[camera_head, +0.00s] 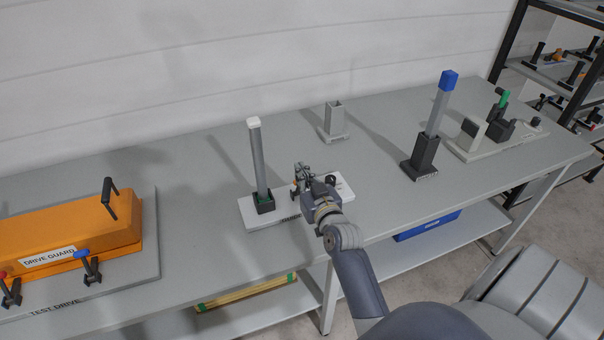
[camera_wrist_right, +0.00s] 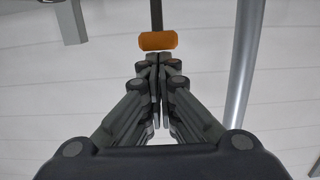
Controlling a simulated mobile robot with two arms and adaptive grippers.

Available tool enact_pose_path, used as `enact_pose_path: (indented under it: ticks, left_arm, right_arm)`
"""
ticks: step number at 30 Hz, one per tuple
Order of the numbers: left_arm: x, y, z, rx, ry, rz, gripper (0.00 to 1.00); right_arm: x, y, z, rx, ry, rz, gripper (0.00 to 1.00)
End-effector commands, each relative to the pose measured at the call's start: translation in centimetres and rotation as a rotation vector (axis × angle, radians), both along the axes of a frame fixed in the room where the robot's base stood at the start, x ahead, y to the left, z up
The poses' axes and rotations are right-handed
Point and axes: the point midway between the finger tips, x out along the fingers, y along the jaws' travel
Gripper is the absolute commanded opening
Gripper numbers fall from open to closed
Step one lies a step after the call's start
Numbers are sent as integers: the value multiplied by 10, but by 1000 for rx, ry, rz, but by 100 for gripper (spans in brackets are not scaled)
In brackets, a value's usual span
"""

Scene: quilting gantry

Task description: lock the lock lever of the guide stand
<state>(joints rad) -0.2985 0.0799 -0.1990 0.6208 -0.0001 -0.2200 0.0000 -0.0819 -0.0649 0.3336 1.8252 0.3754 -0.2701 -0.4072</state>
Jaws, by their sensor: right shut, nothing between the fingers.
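The guide stand is a white base (camera_head: 262,217) near the table's front edge, its label partly hidden by my arm. A grey post (camera_head: 259,160) with a white cap stands upright in a black socket on its left part. The lock lever shows in the right wrist view as an orange grip (camera_wrist_right: 157,40) on a dark rod, straight ahead of the fingertips. My right gripper (camera_head: 299,180) is over the base, right of the post. Its fingers (camera_wrist_right: 158,62) are shut and empty, close to the orange grip; contact cannot be told. In the head view my gripper largely hides the lever. My left gripper is out of view.
A small grey socket stand (camera_head: 333,122) is behind. A blue-capped post (camera_head: 438,115) in a black holder and a grey fixture with a green handle (camera_head: 503,98) stand right. An orange drive guard (camera_head: 70,230) is at left. Table surface between them is clear.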

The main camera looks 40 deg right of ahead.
Motion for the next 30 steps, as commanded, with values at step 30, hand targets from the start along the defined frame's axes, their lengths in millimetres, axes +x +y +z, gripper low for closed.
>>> enact_pose_path:
  ticks: [30]
  left_arm:
    - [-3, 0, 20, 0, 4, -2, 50]
  right_arm:
    - [-17, 5, 1, 0, 0, 2, 0]
